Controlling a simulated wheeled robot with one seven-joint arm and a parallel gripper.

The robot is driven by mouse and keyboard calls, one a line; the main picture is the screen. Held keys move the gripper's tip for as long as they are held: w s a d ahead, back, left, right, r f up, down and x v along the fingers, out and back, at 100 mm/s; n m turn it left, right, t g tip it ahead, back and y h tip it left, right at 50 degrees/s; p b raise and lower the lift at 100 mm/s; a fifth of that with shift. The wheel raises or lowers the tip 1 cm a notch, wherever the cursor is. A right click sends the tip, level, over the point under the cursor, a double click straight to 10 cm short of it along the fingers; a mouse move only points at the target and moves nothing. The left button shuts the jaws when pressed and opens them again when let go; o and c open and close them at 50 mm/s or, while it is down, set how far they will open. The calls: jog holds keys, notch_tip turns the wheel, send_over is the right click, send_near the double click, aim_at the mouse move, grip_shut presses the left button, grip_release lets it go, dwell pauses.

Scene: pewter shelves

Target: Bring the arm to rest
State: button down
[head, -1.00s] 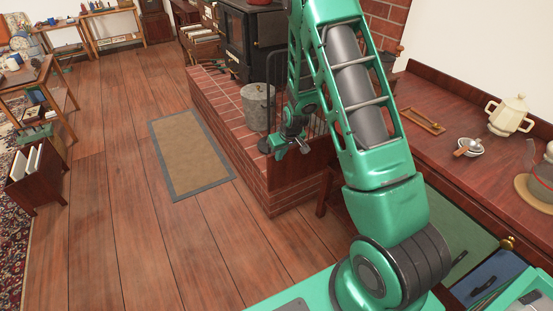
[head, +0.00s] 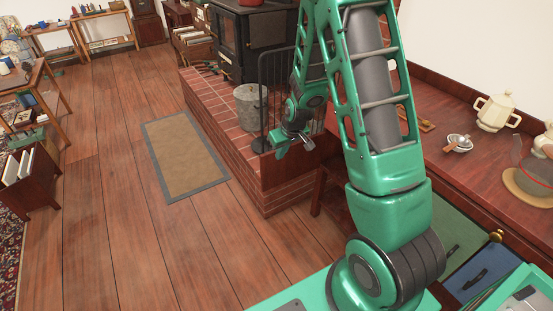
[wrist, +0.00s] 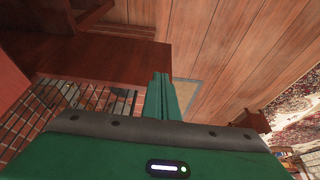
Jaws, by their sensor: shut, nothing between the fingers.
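My gripper (head: 296,146) hangs at the end of my green arm in the head view, in front of the brick hearth and the black railing. Its fingers are shut with nothing between them. In the wrist view the closed green fingers (wrist: 163,98) point out over a dark wooden surface edge and the plank floor. My arm hides part of the railing and of the wooden counter.
The brick hearth (head: 222,125) holds a metal bucket (head: 249,106) and a black stove (head: 245,45). The counter (head: 470,165) on the right bears a cream lidded pot (head: 496,112) and a small bowl (head: 459,142). Open floor and a mat (head: 185,155) lie left.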

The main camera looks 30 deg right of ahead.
jog(key=v, duration=0.4)
jog(key=shift+r, duration=0.1)
jog(key=s+d+r+m+g, duration=0.1)
jog(key=s+d+r+m, duration=0.15)
jog(key=s+r, duration=0.5)
jog(key=s+d+r+m+g, duration=0.1)
jog(key=s+d+r, duration=0.3)
jog(key=s, duration=0.6)
jog(key=s+a+r+m+g, duration=0.1)
jog(key=s+r, duration=0.2)
jog(key=s, duration=0.6)
jog(key=s+a+r+m+g, duration=0.1)
jog(key=s+r, duration=0.3)
jog(key=s, duration=0.4)
jog(key=shift+s+a+m+g, duration=0.3)
jog(key=shift+s+a+m, duration=0.05)
jog(key=shift+m, duration=0.4)
jog(key=shift+a, duration=0.1)
